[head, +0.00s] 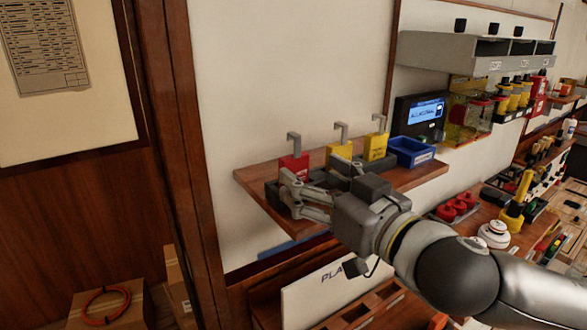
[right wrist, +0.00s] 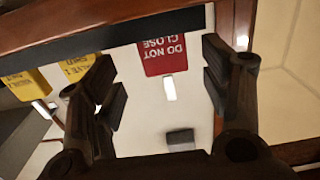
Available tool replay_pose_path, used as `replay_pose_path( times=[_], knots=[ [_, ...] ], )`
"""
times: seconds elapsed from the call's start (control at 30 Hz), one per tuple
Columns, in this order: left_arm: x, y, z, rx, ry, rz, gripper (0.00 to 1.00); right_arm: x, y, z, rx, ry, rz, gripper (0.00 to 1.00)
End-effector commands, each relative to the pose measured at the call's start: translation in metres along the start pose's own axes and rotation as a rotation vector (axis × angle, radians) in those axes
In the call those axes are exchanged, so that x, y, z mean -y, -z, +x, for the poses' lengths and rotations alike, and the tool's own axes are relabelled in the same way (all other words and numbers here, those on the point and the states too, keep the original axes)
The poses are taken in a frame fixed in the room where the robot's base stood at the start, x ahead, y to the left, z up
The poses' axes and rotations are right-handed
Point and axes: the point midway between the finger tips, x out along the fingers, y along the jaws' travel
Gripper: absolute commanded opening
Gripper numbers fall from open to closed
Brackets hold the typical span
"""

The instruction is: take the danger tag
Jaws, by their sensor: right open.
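The danger tag (head: 294,166) is a red card with a grey hook on top. It stands upright at the left end of a dark holder on a wooden shelf (head: 421,174). In the right wrist view the tag (right wrist: 163,52) reads "DO NOT CLOSE" upside down. My right gripper (head: 291,193) is open in front of the tag. In the wrist view its fingers show on either side of the tag with gaps, and nothing is gripped. The lower part of the tag is partly hidden by the fingers in the head view. My left gripper is not in view.
Two yellow tags (head: 339,156) (head: 376,146) stand to the right of the red one. A blue bin (head: 410,151) sits beside them. A panel with a screen (head: 425,112) and grey shelf (head: 470,50) are further right. A wooden post (head: 185,130) is at left.

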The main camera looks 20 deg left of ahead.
Motion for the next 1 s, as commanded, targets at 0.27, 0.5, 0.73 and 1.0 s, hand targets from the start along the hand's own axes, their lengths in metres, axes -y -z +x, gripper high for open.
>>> replay_pose_path(
  times=[0.27, 0.5, 0.73, 1.0],
  knots=[
    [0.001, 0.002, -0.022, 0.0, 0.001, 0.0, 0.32, 0.005, 0.005, 0.037, 0.001, 0.0, -0.001, 0.7],
    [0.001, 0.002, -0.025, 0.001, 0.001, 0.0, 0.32, 0.004, 0.003, 0.051, 0.001, -0.002, 0.0, 0.7],
    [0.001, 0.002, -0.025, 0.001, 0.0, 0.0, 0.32, 0.004, 0.002, 0.05, 0.0, -0.002, 0.0, 0.62],
    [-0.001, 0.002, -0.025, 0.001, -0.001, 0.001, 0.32, 0.004, 0.003, 0.05, 0.0, -0.003, 0.0, 0.27]
  ],
)
